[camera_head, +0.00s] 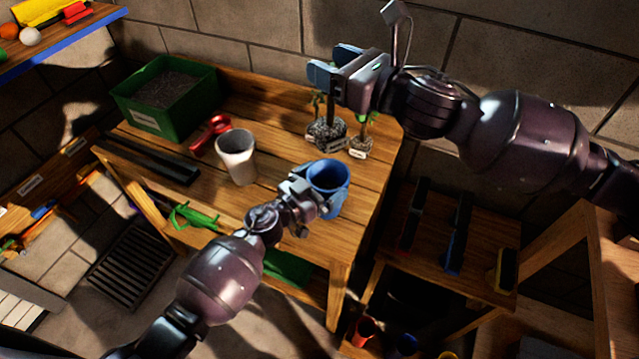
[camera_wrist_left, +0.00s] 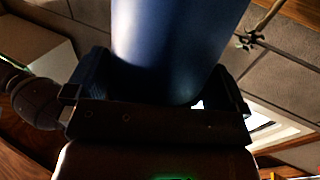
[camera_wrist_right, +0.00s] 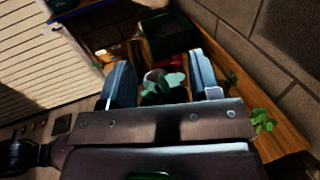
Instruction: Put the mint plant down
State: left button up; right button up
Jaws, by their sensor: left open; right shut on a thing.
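My right gripper (camera_head: 335,62) is above the back right of the wooden bench, shut on a potted plant, which I take to be the mint plant. Its green leaves (camera_wrist_right: 163,88) show between the fingers in the right wrist view. In the head view the gripper hides much of it, and small plants with pale labels (camera_head: 322,134) stand directly below. I cannot read the labels. My left gripper (camera_head: 312,192) is open, its fingers on either side of a blue cup (camera_head: 330,176). The cup fills the space between them in the left wrist view (camera_wrist_left: 178,45).
The wooden bench (camera_head: 285,228) also carries a white cup (camera_head: 236,158), a red object (camera_head: 212,132) and a green bin of soil (camera_head: 143,116). Another plant (camera_head: 364,132) stands near the bench's right edge. The brick wall is close behind.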

pick_arm(q)
jog(key=c, duration=0.7)
pick_arm(e)
jog(key=m+t+h, duration=0.1)
jog(key=t, duration=0.1)
send_over(340, 145)
jog(key=x, duration=0.3)
jog(key=f, duration=0.5)
jog(key=shift+s+d+f, duration=0.1)
jog(key=shift+s, duration=0.1)
jog(key=shift+f, duration=5.05)
jog(key=shift+f, duration=0.15)
jog(key=o, duration=1.3)
jog(key=shift+o, duration=0.2)
